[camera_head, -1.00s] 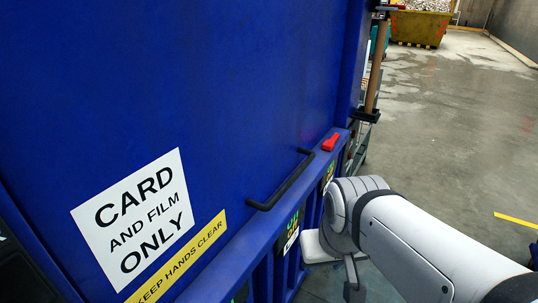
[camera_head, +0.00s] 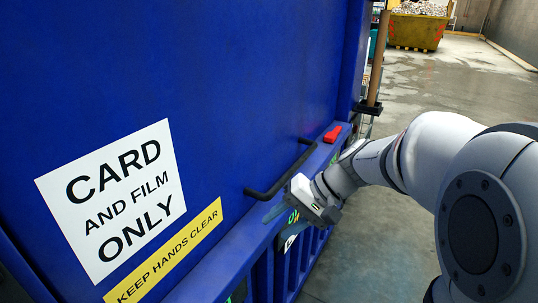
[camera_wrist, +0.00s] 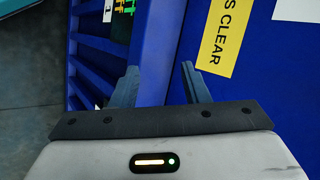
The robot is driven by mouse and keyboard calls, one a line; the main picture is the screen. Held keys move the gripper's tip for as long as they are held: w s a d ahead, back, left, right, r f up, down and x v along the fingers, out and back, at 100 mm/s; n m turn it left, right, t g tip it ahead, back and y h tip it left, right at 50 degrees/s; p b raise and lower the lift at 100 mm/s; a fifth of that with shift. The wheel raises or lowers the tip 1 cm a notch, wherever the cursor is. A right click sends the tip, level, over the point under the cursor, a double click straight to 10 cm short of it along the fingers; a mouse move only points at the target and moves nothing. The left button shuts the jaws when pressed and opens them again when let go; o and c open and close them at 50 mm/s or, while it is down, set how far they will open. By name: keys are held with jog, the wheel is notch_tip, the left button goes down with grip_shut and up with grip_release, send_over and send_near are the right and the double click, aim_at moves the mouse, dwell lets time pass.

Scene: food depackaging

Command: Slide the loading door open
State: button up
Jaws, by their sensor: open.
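The loading door (camera_head: 230,90) is a large blue panel with a white "CARD AND FILM ONLY" sign (camera_head: 112,200) and a yellow "KEEP HANDS CLEAR" label (camera_head: 165,258). A black bar handle (camera_head: 280,172) is fixed low on it, running diagonally. My gripper (camera_head: 274,213) is just below and in front of the handle's near end, open and empty. In the wrist view, the two spread fingers (camera_wrist: 160,78) point at the blue ledge and door. The handle does not show there, and the fingers are not around it.
A blue ledge (camera_head: 222,268) runs along the door's bottom, with a red latch-like piece (camera_head: 333,134) near its far end. A wooden post (camera_head: 378,60) stands beyond the door. A yellow skip (camera_head: 418,30) stands far back. The concrete floor (camera_head: 450,85) at right is clear.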

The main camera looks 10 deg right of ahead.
aim_at(273, 196)
jog(key=w+d+f+t+y+b, duration=0.1)
jog(key=w, duration=0.3)
jog(key=w+f+m+t+y+b, duration=0.1)
jog(key=w+y+b, duration=0.1)
jog(key=w, duration=0.2)
jog(key=w+d+f+m+t+y+b, duration=0.1)
jog(key=w+y, duration=0.1)
jog(key=w, duration=0.2)
jog(key=shift+w+d+f+t, duration=0.1)
jog(key=shift+w+d+t, duration=0.2)
jog(key=shift+w, duration=0.05)
jog(key=w+d+f+m+t+y+b, duration=0.35)
jog(key=w+d+t, duration=0.35)
jog(key=w+d, duration=0.3)
jog(key=shift+n+h, duration=0.35)
jog(key=x, duration=0.5)
jog(key=r+x, duration=0.1)
jog(key=x, duration=0.2)
jog(key=shift+w+d+r, duration=0.1)
jog(key=shift+w, duration=0.15)
grip_shut()
